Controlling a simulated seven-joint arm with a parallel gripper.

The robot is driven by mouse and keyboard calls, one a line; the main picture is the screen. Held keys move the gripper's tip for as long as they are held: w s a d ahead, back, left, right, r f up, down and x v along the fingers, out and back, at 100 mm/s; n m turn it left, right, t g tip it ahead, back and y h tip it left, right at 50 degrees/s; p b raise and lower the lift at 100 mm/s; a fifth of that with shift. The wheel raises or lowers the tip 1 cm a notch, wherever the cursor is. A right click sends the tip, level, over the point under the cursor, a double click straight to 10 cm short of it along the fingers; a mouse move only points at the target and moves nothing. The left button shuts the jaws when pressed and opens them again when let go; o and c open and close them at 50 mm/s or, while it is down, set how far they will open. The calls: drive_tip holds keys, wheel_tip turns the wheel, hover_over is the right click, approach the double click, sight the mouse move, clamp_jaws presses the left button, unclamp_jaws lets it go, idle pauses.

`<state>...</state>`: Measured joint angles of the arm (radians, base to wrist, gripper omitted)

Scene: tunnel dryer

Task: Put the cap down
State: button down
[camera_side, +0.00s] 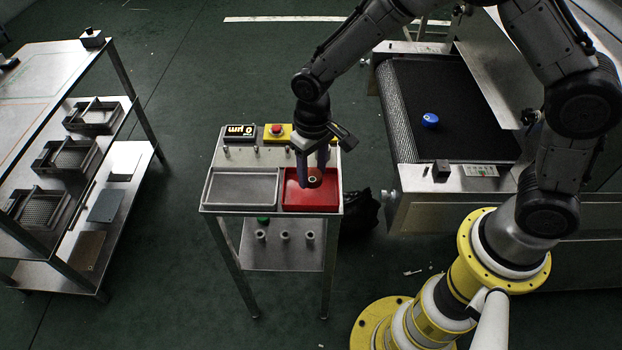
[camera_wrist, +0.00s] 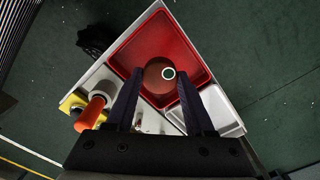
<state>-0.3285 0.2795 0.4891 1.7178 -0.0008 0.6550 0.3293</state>
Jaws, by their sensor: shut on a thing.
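A brownish-red round cap (camera_wrist: 158,78) with a small pale ring on top sits between my fingertips in the wrist view. In the side view the cap (camera_side: 314,177) shows in the red tray area, partly hidden by my fingers. My gripper (camera_side: 311,176) points down over the red tray (camera_side: 325,206) and is shut on the cap; the gripper (camera_wrist: 157,88) also shows from above. The cap is inside the outline of the red tray (camera_wrist: 128,55). I cannot tell whether it touches the tray floor.
A grey tray (camera_side: 241,202) lies left of the red one on the small stand. Behind them are a display box (camera_side: 241,131) and a red button on a yellow box (camera_side: 277,130). A blue round piece (camera_side: 430,120) lies on the dark conveyor at right. A shelf rack (camera_side: 85,150) stands at left.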

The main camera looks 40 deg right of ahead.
sight(311, 174)
drive_tip(key=shift+w+f, duration=0.25)
drive_tip(key=shift+f, duration=1.5)
drive_tip(key=shift+f, duration=0.15)
drive_tip(key=shift+c, duration=1.4)
unclamp_jaws()
wheel_tip(311, 174, up, 12)
drive_tip(key=shift+r, duration=0.2)
